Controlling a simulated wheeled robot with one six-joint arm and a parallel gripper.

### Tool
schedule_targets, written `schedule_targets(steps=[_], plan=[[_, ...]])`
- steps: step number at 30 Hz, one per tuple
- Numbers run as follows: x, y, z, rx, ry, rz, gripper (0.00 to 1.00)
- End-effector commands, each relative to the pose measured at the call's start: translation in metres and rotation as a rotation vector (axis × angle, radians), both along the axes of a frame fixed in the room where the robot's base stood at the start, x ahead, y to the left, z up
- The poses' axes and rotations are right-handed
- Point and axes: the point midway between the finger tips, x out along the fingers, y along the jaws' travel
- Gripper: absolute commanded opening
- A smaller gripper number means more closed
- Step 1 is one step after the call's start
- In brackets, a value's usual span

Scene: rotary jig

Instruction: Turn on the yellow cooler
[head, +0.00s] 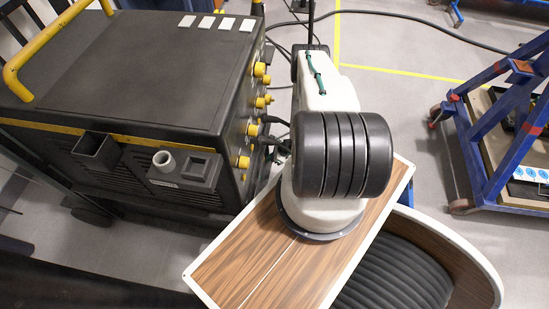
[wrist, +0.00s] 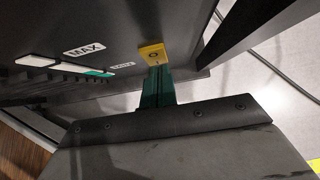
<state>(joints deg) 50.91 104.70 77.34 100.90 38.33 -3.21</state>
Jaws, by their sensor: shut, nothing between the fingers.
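In the wrist view a small yellow switch (wrist: 152,54) with a dark round mark sits on a dark panel (wrist: 125,27), beside a white label reading MAX (wrist: 84,50) and a smaller label. My gripper (wrist: 158,72) has green fingers, shut and empty, with the tips at the switch's lower edge. I cannot tell whether they touch it. In the head view a large black machine (head: 130,70) with yellow trim and yellow knobs stands at the left. I cannot tell which part is the cooler. My gripper is hidden there behind my arm.
A yellow handle (head: 45,50) rises from the machine's left top edge. Cables (head: 420,22) lie on the floor behind. A blue wheeled frame (head: 490,130) stands at the right. Grey floor between it and my arm is clear. A dark bar (wrist: 250,30) slants across the wrist view's upper right.

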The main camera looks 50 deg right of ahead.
Motion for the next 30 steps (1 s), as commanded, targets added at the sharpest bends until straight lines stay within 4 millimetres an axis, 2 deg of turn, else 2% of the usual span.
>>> schedule_targets(steps=[19, 30], plan=[[0.004, 0.002, -0.001, -0.001, 0.0, -0.001, 0.0], [0.005, 0.002, 0.014, -0.001, -0.003, 0.001, 0.0]])
